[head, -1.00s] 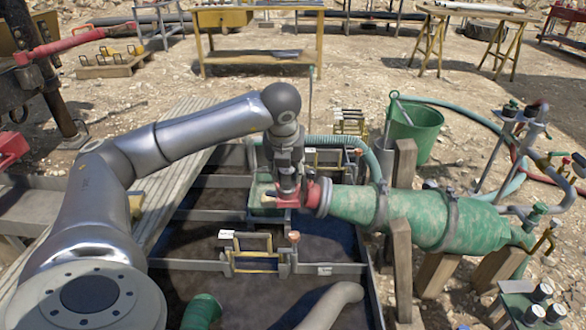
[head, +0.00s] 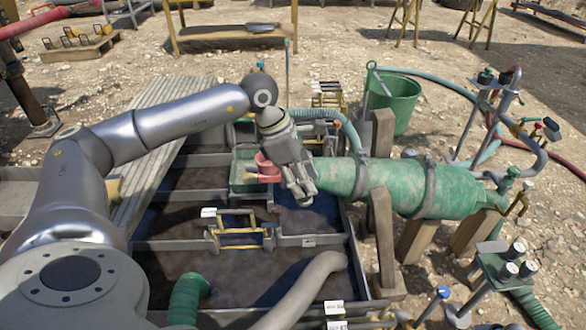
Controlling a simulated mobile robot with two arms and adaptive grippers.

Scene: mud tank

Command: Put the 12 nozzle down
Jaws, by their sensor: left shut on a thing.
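My left gripper (head: 300,188) is in front of the left end of the large green cylinder (head: 385,187), over the mud tank (head: 150,245). It is shut on a red nozzle (head: 265,169), which shows to the left of the fingers and is partly hidden by them. I cannot read a number on it. The cylinder's left end is hidden behind the gripper, so I cannot tell whether the nozzle touches it. My right gripper is not in view.
Wooden posts (head: 383,225) support the cylinder. A green bucket (head: 395,105) stands behind it. A grey hose (head: 305,295) and a green hose (head: 186,298) lie in the tank. Slatted planks (head: 165,150) run along the tank's left side.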

